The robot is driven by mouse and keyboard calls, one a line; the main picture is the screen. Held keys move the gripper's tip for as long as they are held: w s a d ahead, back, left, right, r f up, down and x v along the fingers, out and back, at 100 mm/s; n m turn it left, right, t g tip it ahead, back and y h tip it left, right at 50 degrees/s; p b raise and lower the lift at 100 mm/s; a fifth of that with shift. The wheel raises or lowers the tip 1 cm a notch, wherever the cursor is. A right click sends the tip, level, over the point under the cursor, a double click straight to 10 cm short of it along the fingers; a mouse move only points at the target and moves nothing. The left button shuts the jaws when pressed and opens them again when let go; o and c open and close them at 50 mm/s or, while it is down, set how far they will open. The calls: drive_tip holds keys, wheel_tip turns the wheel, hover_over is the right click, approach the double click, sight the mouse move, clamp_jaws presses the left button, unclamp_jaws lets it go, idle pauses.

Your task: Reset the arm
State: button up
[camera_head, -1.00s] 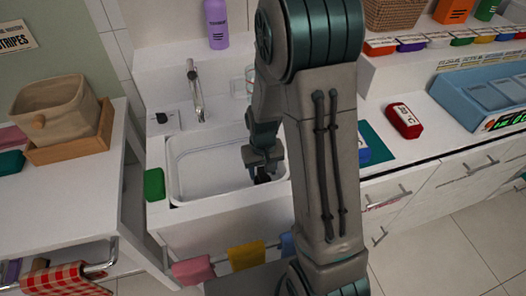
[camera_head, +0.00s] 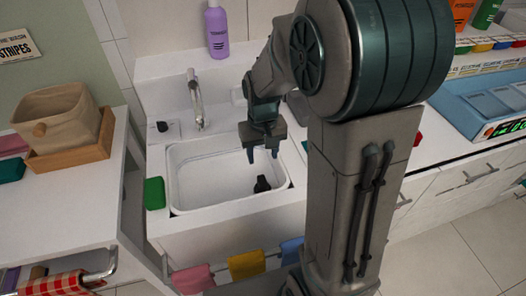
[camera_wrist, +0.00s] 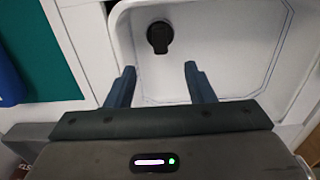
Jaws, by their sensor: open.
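My gripper (camera_head: 262,155) is above the right part of the white sink basin (camera_head: 205,188), its fingers pointing down. In the wrist view my gripper (camera_wrist: 160,88) shows its two blue fingers apart with nothing between them. A small black object (camera_head: 262,184) lies in the basin below the fingers, apart from them. The black object also shows in the wrist view (camera_wrist: 159,37), beyond the fingertips. My arm hides part of the counter to the right of the sink.
A faucet (camera_head: 196,100) stands behind the basin, with a purple bottle (camera_head: 216,30) on the ledge. A green sponge (camera_head: 154,193) lies at the basin's left edge. A beige basket (camera_head: 58,120) is on the left counter. Colored cloths, including a yellow one (camera_head: 246,265), hang in front.

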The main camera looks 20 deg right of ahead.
idle(0.3)
drive_tip(key=s+r+t, duration=0.2)
drive_tip(key=s+r, duration=0.7)
drive_tip(key=s, duration=0.4)
drive_tip(key=shift+s+r+t, duration=0.15)
drive_tip(key=shift+s+t, duration=0.15)
drive_tip(key=shift+t, duration=0.1)
idle(1.6)
